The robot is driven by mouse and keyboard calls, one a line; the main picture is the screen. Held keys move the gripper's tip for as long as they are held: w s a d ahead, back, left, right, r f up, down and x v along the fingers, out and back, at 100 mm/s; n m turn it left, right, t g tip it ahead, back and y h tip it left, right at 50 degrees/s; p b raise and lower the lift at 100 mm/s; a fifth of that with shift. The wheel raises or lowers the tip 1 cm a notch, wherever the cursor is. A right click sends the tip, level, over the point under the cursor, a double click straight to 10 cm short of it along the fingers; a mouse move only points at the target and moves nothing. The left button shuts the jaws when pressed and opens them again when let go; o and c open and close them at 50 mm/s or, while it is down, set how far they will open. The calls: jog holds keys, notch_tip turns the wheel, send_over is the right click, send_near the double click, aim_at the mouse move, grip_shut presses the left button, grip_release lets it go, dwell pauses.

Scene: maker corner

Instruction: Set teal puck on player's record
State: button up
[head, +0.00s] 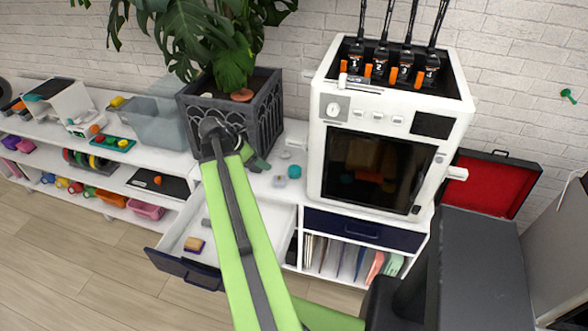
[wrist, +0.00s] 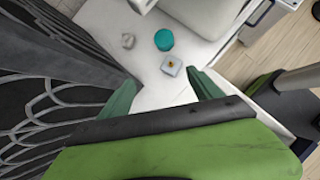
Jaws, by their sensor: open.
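The teal puck (head: 294,171) lies on the white counter just left of the white oven-like machine. It also shows in the wrist view (wrist: 164,39), beyond my fingertips. My gripper (head: 258,164) is open and empty above the counter beside the planter, left of the puck. Its two green fingers (wrist: 163,92) are spread apart in the wrist view. An open black case with a red lining (head: 492,184) stands at the right and may be the player. My own dark body hides its lower part, and I see no record there.
A small white block (head: 279,181) and a small grey piece (head: 285,155) lie near the puck. The planter (head: 262,112) and white machine (head: 322,135) close in both sides. An open drawer (head: 228,213) holds a sponge (head: 194,245). A black flat item (head: 176,185) lies left.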

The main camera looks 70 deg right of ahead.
jog(key=s+d, duration=0.3)
jog(key=n+b, duration=0.1)
jog(key=b, duration=0.8)
send_near(293, 169)
jog(key=f, duration=0.1)
jog(key=d+f, duration=0.1)
jog(key=f, duration=0.1)
jog(key=shift+s+d+g, duration=0.3)
jog(key=shift+s+d, duration=0.05)
jog(key=shift+d, duration=0.05)
jog(key=shift+s+d+f+b, duration=0.15)
jog(key=shift+s+d+b, duration=0.1)
jog(key=shift+d+b, duration=0.1)
jog(key=b+x, duration=0.4)
jog(key=shift+w+a+f, duration=0.1)
jog(key=shift+f, duration=0.45)
jog(key=shift+d+f+b, duration=0.2)
jog(key=shift+f+b, duration=0.05)
jog(key=shift+b, duration=0.1)
jog(key=shift+r, duration=0.2)
grip_shut()
